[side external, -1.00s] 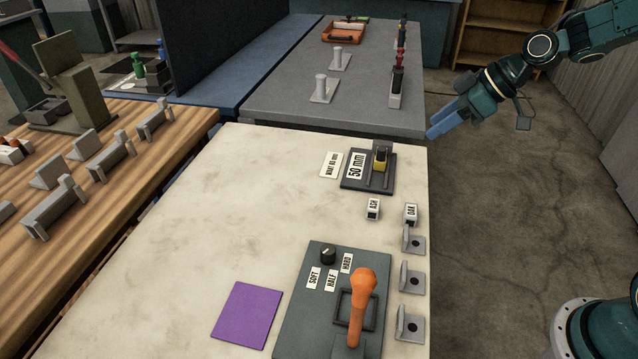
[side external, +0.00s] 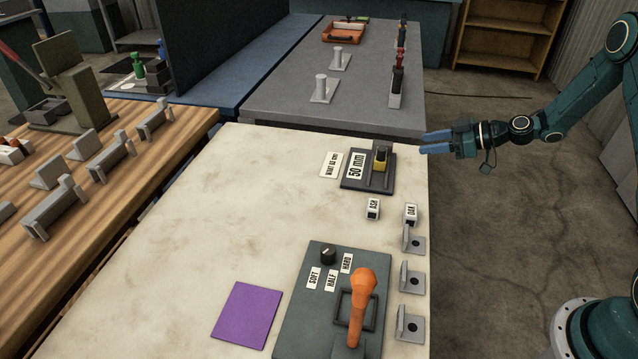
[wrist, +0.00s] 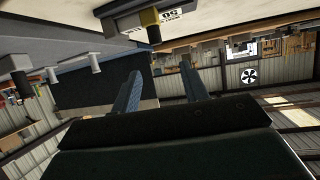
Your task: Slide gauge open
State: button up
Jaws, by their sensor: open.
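The slide gauge (side external: 370,181) is a dark block with a raised yellow-and-black slider (side external: 380,158), lying near the right edge of the pale table. Its label (side external: 357,166) reads 50 mm. A white card (side external: 331,165) beside it starts with WANT; the number is too small to read surely. My gripper (side external: 436,142) is open and empty, just right of the gauge and apart from it, with its blue fingers pointing left over the table's edge. In the wrist view, the fingers (wrist: 130,92) stand apart and the yellow slider (wrist: 150,24) shows above them, upside down.
Blocks marked ASH (side external: 373,208) and OAK (side external: 410,213) and several grey brackets (side external: 412,278) stand nearer. A grey panel with an orange lever (side external: 360,305) and a purple mat (side external: 247,314) lie in front. A grey table (side external: 290,105) with posts stands behind. The pale table's middle is clear.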

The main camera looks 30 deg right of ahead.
aim_at(385, 150)
jog(key=shift+d+f, duration=0.35)
jog(key=shift+f, duration=0.05)
jog(key=shift+w+a, duration=0.1)
jog(key=shift+w, duration=0.05)
jog(key=x, duration=1.3)
jog(key=shift+w+a, duration=0.1)
jog(key=shift+w, duration=0.25)
jog(key=shift+s, duration=0.1)
grip_shut()
